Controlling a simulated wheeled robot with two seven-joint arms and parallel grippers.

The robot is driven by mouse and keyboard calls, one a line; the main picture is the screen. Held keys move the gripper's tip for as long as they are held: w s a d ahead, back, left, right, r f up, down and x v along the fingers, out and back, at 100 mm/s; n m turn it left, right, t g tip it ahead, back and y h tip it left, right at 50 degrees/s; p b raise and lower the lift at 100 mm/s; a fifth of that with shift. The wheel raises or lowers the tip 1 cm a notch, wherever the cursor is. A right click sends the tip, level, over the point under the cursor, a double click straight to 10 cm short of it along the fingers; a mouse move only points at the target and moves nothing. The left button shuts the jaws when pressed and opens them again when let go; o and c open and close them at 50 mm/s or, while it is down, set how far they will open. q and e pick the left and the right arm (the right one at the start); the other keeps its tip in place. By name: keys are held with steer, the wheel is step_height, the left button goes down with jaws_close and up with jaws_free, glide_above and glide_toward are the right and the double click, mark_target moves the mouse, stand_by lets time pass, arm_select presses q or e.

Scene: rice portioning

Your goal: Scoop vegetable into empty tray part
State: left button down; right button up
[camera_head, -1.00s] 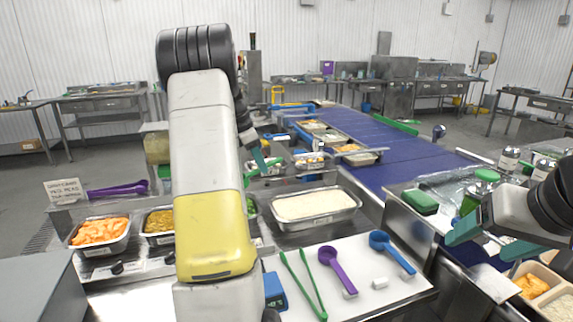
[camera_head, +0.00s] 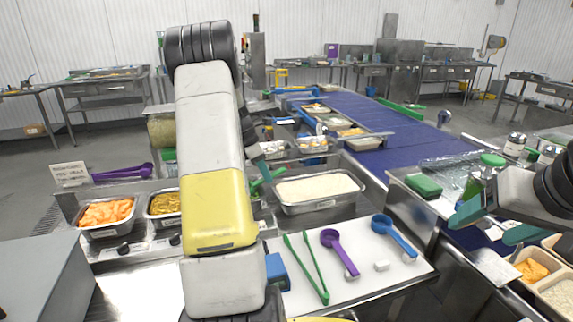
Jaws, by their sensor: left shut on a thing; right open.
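My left arm crosses the middle of the view. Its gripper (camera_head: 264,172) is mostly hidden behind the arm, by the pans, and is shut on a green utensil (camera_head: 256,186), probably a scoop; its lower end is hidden. The vegetable pan is largely behind the arm; only a bit of green shows beside it. A sectioned tray (camera_head: 540,284) at the lower right holds orange food (camera_head: 531,270) and white food (camera_head: 560,294); its far part is partly cut off by the frame. My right gripper (camera_head: 494,226) is open and empty, above and left of the tray.
Pans of orange food (camera_head: 106,212), yellow-green food (camera_head: 164,204) and white rice (camera_head: 318,188) stand in a row. Green tongs (camera_head: 305,270), a purple scoop (camera_head: 340,252) and a blue scoop (camera_head: 394,236) lie on the white board (camera_head: 368,270). A blue conveyor (camera_head: 400,140) runs behind.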

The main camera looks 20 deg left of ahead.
arm_select(q)
steer(key=shift+s+a+f, duration=0.15)
steer(key=shift+a+f, duration=0.05)
steer(key=shift+f, duration=0.1)
steer(key=shift+s+a, duration=1)
steer(key=shift+a, duration=0.15)
steer(key=shift+s+a, duration=0.95)
steer(key=shift+a, duration=0.2)
steer(key=shift+r, duration=1.7)
step_height(320, 180, up, 6)
steer(key=shift+f, duration=0.25)
steer(key=shift+s, duration=0.1)
